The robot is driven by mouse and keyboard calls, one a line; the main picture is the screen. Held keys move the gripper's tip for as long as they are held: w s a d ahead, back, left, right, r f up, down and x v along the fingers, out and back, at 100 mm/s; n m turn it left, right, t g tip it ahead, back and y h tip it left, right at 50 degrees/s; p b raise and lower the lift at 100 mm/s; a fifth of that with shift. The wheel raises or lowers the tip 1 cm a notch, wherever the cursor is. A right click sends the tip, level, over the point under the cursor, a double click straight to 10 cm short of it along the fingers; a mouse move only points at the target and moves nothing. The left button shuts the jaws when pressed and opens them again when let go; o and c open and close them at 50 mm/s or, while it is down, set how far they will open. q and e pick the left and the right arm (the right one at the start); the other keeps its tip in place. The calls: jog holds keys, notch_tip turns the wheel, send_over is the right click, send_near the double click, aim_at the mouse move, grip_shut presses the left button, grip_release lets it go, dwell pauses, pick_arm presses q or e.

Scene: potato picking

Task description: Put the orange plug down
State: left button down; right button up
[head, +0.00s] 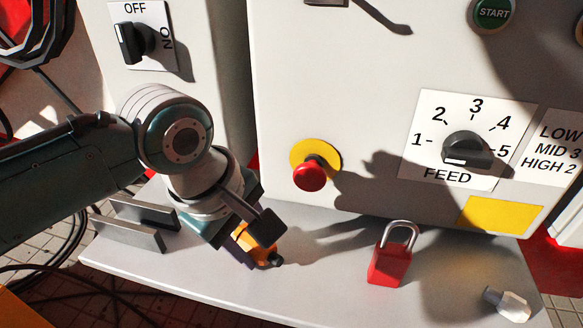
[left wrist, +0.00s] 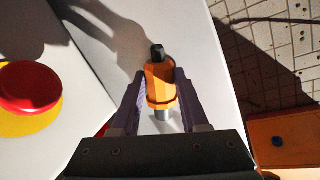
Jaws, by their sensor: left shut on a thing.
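My left gripper (head: 255,250) is shut on the orange plug (head: 260,246), low over the grey shelf (head: 330,262) of the machine. In the left wrist view the orange plug (left wrist: 160,84) lies between the two dark fingers (left wrist: 160,100). Its black tip points away from my gripper and its metal end points back towards it. I cannot tell whether the plug touches the shelf. My right gripper is in neither view.
A red padlock (head: 389,262) and a pale connector (head: 507,304) stand on the shelf to the right. Two grey upright plates (head: 128,232) are at its left. A red emergency button (head: 310,176) and a FEED dial (head: 467,150) are on the panel behind.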

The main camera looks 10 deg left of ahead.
pick_arm(q)
jog(key=shift+f, duration=0.15)
jog(key=c, duration=0.7)
grip_release()
jog(key=p+v, duration=0.7)
jog(key=v, duration=0.4)
jog(key=s+a+m, duration=0.1)
jog(key=s+m, duration=0.4)
jog(key=s, duration=0.1)
jog(key=s+a+r+m+y, duration=0.1)
jog(key=s+a+m, duration=0.1)
jog(key=s+m, duration=0.3)
jog(key=s+a+m, duration=0.2)
jog(key=s+m, duration=0.3)
jog(key=s, duration=0.1)
jog(key=shift+s+a+r+t+y, duration=0.15)
jog(key=shift+s+r+t+y, duration=0.15)
jog(key=shift+s+r+y, duration=0.1)
